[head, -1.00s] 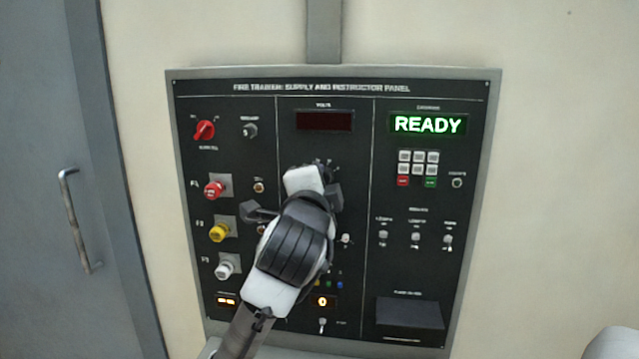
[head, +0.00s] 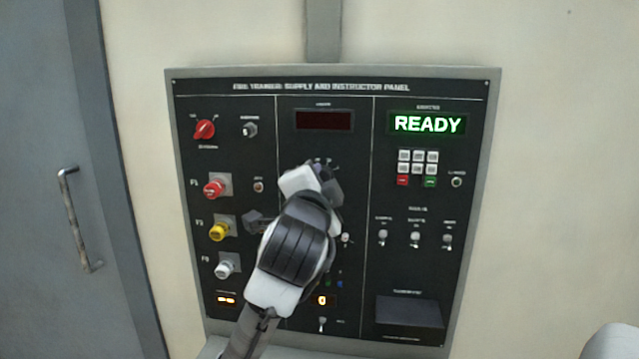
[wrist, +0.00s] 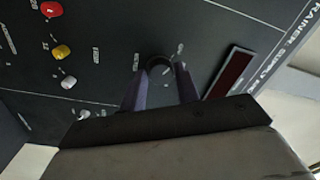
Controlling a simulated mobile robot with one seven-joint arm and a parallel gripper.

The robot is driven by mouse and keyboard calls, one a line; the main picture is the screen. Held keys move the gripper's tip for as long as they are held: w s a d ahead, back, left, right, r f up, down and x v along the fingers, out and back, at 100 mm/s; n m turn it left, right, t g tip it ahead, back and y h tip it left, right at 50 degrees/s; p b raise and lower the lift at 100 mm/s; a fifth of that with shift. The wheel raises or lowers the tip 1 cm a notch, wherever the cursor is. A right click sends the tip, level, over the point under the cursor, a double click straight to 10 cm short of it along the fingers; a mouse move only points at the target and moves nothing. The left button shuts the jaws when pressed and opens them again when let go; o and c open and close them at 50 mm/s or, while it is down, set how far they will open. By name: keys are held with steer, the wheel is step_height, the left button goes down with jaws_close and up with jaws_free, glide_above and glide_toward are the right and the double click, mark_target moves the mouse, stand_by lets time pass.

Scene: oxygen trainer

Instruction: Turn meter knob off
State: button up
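The meter knob (wrist: 159,65) is a small dark round knob below the unlit red meter display (head: 324,121) on the black panel. In the head view my gripper covers it; only dial marks show above. My gripper (wrist: 160,82) is at the panel, with its two fingers on either side of the knob in the wrist view. The fingers are apart; whether either one touches the knob is unclear. The knob's pointing direction cannot be made out. My gripper also shows in the head view (head: 295,205), hiding the panel's lower middle.
Left on the panel are a red rotary switch (head: 204,129) and red (head: 214,188), yellow (head: 218,232) and white (head: 223,268) knobs. A green READY screen (head: 428,124), keypad (head: 418,162) and toggle switches are on the right. A grey door (head: 50,180) stands left.

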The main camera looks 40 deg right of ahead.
steer(key=o, duration=0.4)
steer(key=shift+c, duration=0.2)
steer(key=b+v, duration=0.3)
steer(key=v, duration=1.1)
steer(key=shift+w, duration=0.1)
